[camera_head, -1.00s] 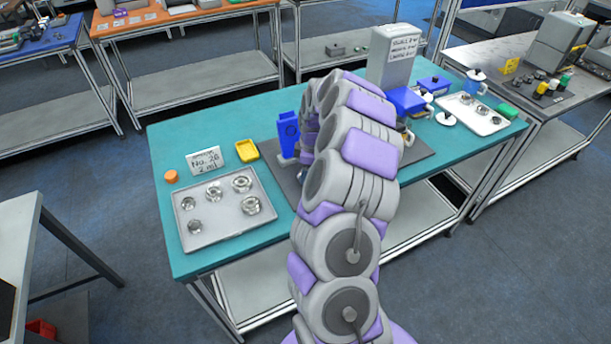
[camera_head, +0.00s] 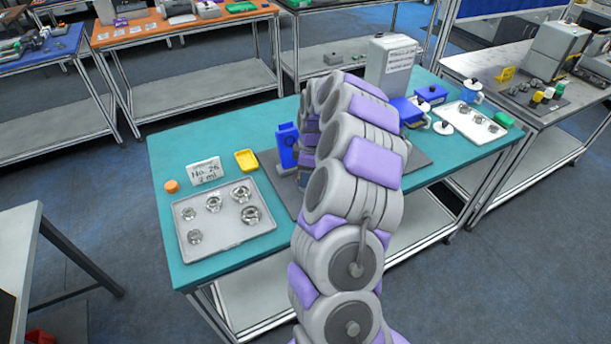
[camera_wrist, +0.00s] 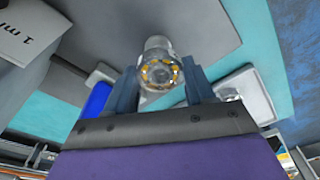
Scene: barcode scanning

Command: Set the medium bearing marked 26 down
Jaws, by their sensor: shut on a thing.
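In the wrist view, my gripper (camera_wrist: 161,88) is shut on a small silver bearing (camera_wrist: 160,72) with orange-yellow spots around its ring. The bearing sits between the two fingertips; I cannot read a marking on it. A grey surface is behind it, and I cannot tell whether the bearing touches it. In the head view my own arm hides the gripper and the bearing. A light tray (camera_head: 230,237) at the left of the teal table (camera_head: 160,150) holds several bearings, apart from one another. A card (camera_head: 204,171) reading "No. 26" stands behind it.
A dark mat (camera_head: 420,158) lies under my arm. Beside it are a blue block (camera_head: 287,145) and a yellow dish (camera_head: 246,160). A grey machine (camera_head: 390,65), blue boxes and a second tray (camera_head: 468,118) with parts stand to the right. An orange cap (camera_head: 171,186) is at the left.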

